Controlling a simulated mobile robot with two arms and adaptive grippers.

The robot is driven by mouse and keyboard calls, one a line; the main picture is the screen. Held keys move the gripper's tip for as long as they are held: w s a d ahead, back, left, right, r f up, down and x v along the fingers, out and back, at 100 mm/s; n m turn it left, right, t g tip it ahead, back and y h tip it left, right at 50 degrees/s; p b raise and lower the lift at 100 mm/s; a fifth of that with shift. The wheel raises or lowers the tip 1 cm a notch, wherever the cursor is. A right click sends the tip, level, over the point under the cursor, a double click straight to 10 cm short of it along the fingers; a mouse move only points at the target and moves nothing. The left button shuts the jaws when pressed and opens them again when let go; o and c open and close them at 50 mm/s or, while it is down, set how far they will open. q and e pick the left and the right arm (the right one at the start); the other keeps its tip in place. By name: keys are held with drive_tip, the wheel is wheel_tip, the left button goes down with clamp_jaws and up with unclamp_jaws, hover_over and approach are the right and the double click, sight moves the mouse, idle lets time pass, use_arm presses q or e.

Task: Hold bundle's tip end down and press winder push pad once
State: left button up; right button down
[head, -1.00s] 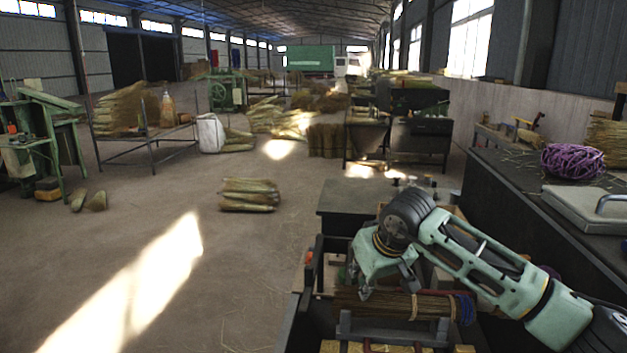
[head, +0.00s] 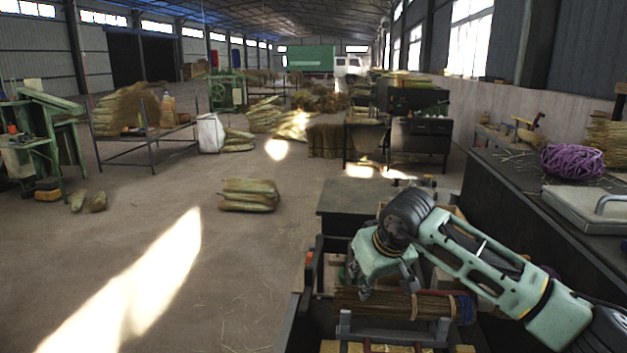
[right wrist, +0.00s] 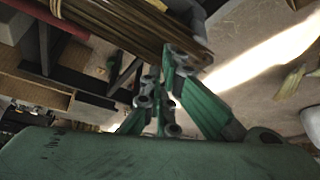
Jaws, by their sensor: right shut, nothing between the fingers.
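A long bundle of brown broom stalks (head: 385,301) lies across a dark cradle (head: 440,329) at the bottom right of the head view. A pale tie circles it, and blue strands show at its right end. My right gripper (head: 386,290) is shut and empty, pointing down at the left part of the bundle. In the right wrist view the fingers (right wrist: 165,105) are close to the stalks (right wrist: 115,25) near their end; I cannot tell whether they touch. I cannot make out the winder push pad. My left gripper is not in view.
A dark counter (head: 545,217) on the right carries a purple coil (head: 572,160) and a grey lidded box (head: 590,208). A dark table (head: 345,197) stands behind the cradle.

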drive_tip(key=shift+f, duration=0.1)
idle(0.3)
drive_tip(key=shift+f+b, duration=0.3)
drive_tip(key=shift+b, duration=0.05)
drive_tip(key=shift+r, duration=0.1)
wheel_tip(320, 180, up, 9)
drive_tip(key=p, duration=0.5)
idle(1.1)
idle(0.3)
